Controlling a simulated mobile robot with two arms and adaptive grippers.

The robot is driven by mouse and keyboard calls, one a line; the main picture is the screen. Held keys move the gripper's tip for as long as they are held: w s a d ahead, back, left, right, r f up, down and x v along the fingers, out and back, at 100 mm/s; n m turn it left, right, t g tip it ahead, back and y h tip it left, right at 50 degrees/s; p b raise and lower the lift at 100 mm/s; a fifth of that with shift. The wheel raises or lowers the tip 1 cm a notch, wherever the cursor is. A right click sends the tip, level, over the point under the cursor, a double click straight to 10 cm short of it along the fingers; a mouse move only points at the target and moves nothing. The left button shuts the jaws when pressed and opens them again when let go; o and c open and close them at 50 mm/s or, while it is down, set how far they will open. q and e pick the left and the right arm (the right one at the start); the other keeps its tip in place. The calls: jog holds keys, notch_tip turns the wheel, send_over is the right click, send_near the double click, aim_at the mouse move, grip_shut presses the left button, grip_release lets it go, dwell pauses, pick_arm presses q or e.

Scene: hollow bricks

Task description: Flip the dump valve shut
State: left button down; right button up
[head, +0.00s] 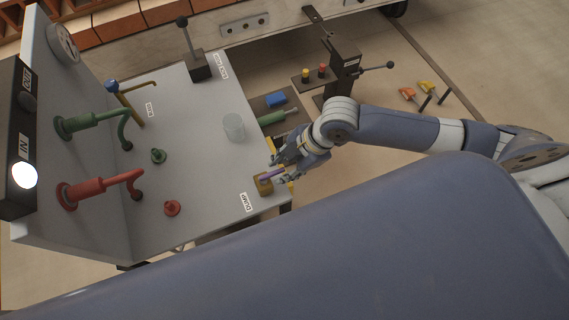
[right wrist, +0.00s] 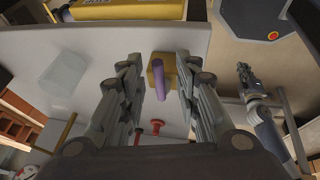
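The dump valve has a brass body (head: 263,184) and a purple lever (head: 272,175), at the right edge of the grey bench beside the DUMP label (head: 246,202). In the right wrist view the purple lever (right wrist: 160,84) sticks out from the brass block (right wrist: 157,69). My right gripper (head: 277,168) is at the lever. Its fingers (right wrist: 158,88) are spread on both sides of the lever, with gaps showing. My left gripper (right wrist: 245,75) seems to show at the right of the right wrist view; its fingers are too small to judge. It is outside the head view.
The bench (head: 190,160) carries a clear cup (head: 234,127), red (head: 172,208) and green (head: 158,156) fittings, and a black lever (head: 193,50). Red (head: 95,188) and green (head: 90,122) pipes stand at the panel. A dark stand (head: 343,65) is behind my right arm.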

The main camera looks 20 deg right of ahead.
jog(key=v, duration=1.2)
dwell(0.4)
